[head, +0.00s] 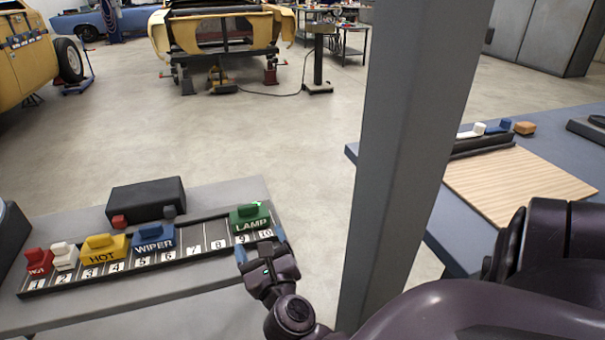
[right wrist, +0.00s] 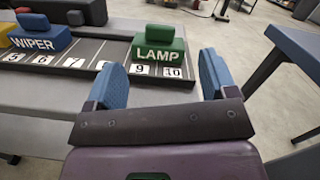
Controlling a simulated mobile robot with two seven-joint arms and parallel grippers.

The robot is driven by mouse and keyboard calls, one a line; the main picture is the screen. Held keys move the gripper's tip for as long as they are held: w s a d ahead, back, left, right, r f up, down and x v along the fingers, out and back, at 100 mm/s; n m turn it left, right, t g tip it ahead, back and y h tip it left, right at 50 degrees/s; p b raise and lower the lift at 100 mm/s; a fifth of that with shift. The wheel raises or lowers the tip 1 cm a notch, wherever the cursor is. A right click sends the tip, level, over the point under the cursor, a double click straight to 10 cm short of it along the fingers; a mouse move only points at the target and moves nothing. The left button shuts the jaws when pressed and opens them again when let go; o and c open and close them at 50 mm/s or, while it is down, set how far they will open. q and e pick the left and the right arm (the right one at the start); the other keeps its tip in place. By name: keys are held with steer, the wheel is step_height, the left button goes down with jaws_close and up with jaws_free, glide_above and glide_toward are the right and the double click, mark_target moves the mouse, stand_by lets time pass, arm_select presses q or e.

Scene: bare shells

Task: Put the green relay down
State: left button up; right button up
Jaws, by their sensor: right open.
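The green relay (head: 249,218), marked LAMP, sits upright on the numbered strip (head: 203,240) at slots 9 and 10, at the strip's right end. It also shows in the right wrist view (right wrist: 159,53). My right gripper (head: 262,251) is open and empty just in front of the relay, on the near side. In the right wrist view its two blue fingers (right wrist: 163,80) stand apart, with the relay beyond them, and a gap shows between. My left gripper is not in view.
A black box (head: 146,198) stands behind. A grey post (head: 412,150) rises right of the bench; a second table (head: 575,119) lies beyond.

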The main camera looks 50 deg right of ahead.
steer(key=s+a+f+n+y, duration=0.3)
steer(key=s+f+n+y, duration=0.15)
steer(key=n, duration=0.85)
steer(key=s+a+f+n+y, duration=0.35)
steer(key=n+y, duration=0.25)
steer(key=n, duration=0.8)
steer(key=s+d+f+n+g+h, duration=0.1)
steer(key=s+d+f+n+g, duration=0.1)
steer(key=s+f+n+g, duration=0.4)
steer(key=s+f+n, duration=0.4)
steer(key=f+n, duration=0.1)
steer(key=n, duration=0.1)
steer(key=shift+s+f+n, duration=0.3)
steer(key=shift+f+n, duration=0.05)
steer(key=shift+n, duration=0.05)
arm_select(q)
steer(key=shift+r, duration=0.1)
